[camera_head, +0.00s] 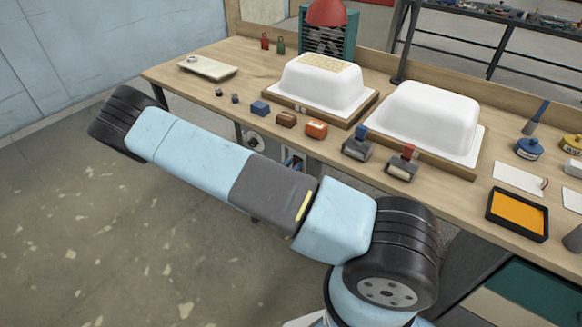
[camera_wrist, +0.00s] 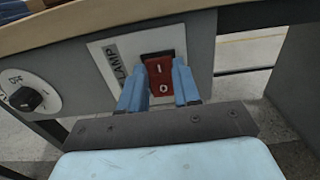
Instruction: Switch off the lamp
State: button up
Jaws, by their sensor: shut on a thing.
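The lamp switch (camera_wrist: 161,72) is a red rocker marked I at the top and O at the bottom. It sits in a white plate (camera_wrist: 116,62) labelled LAMP on the grey panel under the bench. My gripper (camera_wrist: 160,92) has its two blue fingers on either side of the rocker, shut on it. The fingers cover part of the rocker's sides, and I cannot tell which way it is tipped. A red lamp shade (camera_head: 326,12) shows at the top of the head view; its bulb is hidden. In the head view my arm hides most of the gripper and switch.
A round dial with a black knob (camera_wrist: 26,98) is left of the switch plate. The wooden bench (camera_head: 222,98) above holds two white tub shells (camera_head: 318,88) (camera_head: 425,118), small blocks, stamps (camera_head: 358,145) and an orange pad (camera_head: 518,212). Open floor (camera_head: 100,240) lies at left.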

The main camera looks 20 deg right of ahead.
jog(key=shift+c, duration=0.7)
jog(key=shift+s+f+t+h, duration=0.1)
jog(key=shift+f+t+h, duration=0.15)
jog(key=shift+t+h, duration=0.35)
jog(key=shift+s+f+t+h, duration=0.1)
jog(key=shift+f+t+h, duration=0.25)
jog(key=shift+h, duration=0.45)
jog(key=shift+r, duration=0.1)
jog(key=o, duration=1.1)
jog(key=shift+w, duration=0.1)
jog(key=shift+c, duration=0.2)
jog(key=shift+a, duration=0.1)
jog(key=v, duration=1.3)
jog(key=shift+s+a, duration=0.25)
jog(key=shift+s, duration=0.05)
